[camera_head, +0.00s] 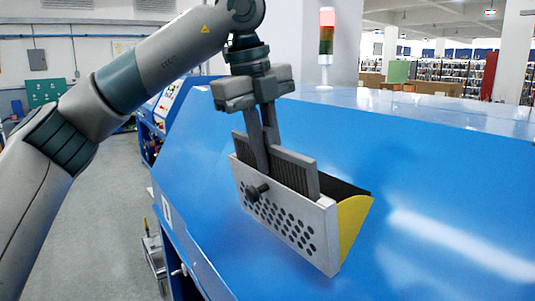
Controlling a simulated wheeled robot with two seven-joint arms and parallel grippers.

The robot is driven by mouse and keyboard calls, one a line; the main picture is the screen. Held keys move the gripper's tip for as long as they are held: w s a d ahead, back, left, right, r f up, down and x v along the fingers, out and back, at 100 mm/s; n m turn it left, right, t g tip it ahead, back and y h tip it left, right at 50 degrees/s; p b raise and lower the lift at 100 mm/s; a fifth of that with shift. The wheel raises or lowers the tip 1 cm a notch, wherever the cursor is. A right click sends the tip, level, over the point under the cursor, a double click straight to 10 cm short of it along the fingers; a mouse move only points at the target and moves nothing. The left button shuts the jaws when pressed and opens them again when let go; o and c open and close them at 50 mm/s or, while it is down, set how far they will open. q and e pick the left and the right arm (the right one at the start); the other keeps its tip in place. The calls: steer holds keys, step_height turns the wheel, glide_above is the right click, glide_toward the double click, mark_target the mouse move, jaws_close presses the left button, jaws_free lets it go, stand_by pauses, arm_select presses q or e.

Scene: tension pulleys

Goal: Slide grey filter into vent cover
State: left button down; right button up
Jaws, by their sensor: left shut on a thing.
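The vent cover (290,232) is a light grey plate with rows of dark holes, a dark knob and a yellow side panel (350,228). It stands on the sloped blue face of the machine, tilted out from it with its top open. The grey filter (297,170) is a ribbed grey panel, upright at the open top, with its lower part hidden behind the perforated plate. My left gripper (262,155) comes from above and is shut on the filter. I cannot see how deep the filter sits. My right gripper is not in view.
The large blue machine (430,180) fills the middle and right. A signal light (326,45) with red, amber and green sections stands on its top at the back. Grey floor (95,230) is open at left. Shelves line the far right background.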

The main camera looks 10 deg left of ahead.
arm_select(q)
steer(key=shift+f, duration=0.15)
steer(key=shift+f+b, duration=0.25)
steer(key=shift+b, duration=0.05)
steer(key=shift+r, duration=0.1)
steer(key=shift+a+r, duration=0.1)
steer(key=shift+r, duration=0.15)
stand_by(0.9)
steer(key=shift+f, duration=0.15)
